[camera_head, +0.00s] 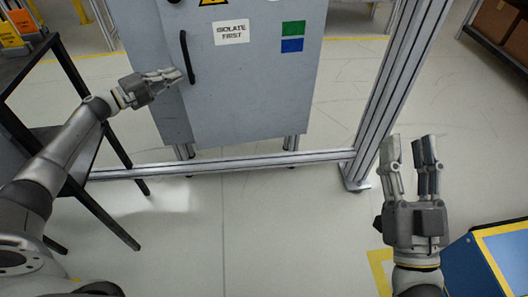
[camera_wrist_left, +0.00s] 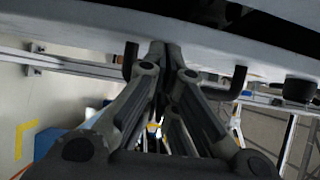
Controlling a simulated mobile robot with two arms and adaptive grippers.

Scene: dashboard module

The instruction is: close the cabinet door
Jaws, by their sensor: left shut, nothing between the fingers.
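The grey cabinet door (camera_head: 255,85) faces me in the head view, with an "ISOLATE FIRST" label and a black vertical handle (camera_head: 187,58) near its left edge. I cannot tell whether the door is fully closed or slightly ajar. My left gripper (camera_head: 179,75) is shut and empty, its fingertips beside the lower part of the handle, in front of the door. In the left wrist view its closed fingers (camera_wrist_left: 165,58) reach up to the grey door panel (camera_wrist_left: 85,25); contact is unclear. My right gripper (camera_head: 411,150) is open and empty, right of the cabinet, over the floor.
A metal frame post (camera_head: 390,95) stands right of the cabinet, and a low rail (camera_head: 250,161) crosses in front of its legs. A dark table frame (camera_head: 90,145) is at left near my left arm. A blue and yellow box (camera_head: 490,262) is at lower right.

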